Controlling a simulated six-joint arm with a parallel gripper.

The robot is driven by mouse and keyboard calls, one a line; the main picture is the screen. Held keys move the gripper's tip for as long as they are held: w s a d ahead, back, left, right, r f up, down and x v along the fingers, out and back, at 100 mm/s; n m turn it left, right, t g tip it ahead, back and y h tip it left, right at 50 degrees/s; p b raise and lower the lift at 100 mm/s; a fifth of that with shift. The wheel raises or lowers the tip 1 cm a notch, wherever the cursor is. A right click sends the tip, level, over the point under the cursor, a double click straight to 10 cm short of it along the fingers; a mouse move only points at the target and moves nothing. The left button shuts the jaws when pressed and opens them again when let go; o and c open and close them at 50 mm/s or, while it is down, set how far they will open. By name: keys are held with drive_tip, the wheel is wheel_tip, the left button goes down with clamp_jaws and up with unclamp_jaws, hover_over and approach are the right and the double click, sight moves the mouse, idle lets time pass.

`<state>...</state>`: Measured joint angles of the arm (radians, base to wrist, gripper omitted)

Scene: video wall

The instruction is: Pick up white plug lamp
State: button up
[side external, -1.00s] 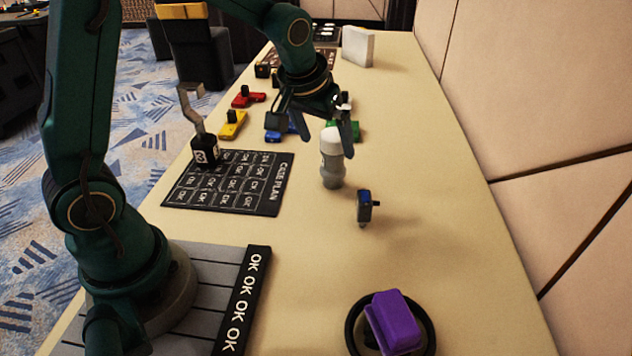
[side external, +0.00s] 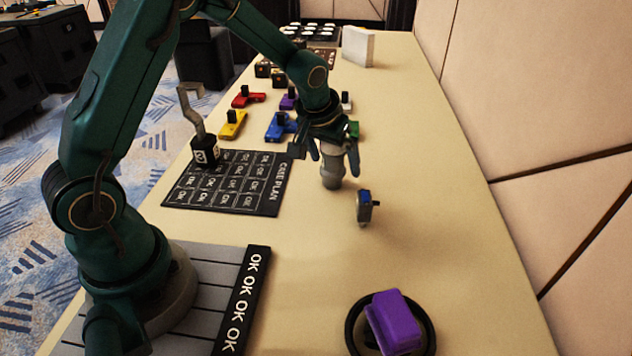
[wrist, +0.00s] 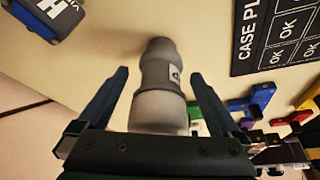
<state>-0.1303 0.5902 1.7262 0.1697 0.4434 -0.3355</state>
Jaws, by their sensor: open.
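The white plug lamp (side external: 331,168) stands upright on the table, a white top over a grey base. My gripper (side external: 334,153) is directly over it and hides its upper part in the side view. In the wrist view the lamp (wrist: 160,90) lies between the two fingers of my gripper (wrist: 160,80), with a visible gap on each side. My gripper is open, one finger on either side of the lamp, and holds nothing.
A small blue and black device (side external: 365,207) stands just right of the lamp. The black case plan mat (side external: 270,200) lies to the left. Coloured blocks, including a blue one (side external: 279,127), sit behind. A purple block (side external: 395,322) rests on a round black holder in front.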

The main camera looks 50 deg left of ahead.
drive_tip(key=c, duration=1.5)
drive_tip(key=shift+r, duration=0.15)
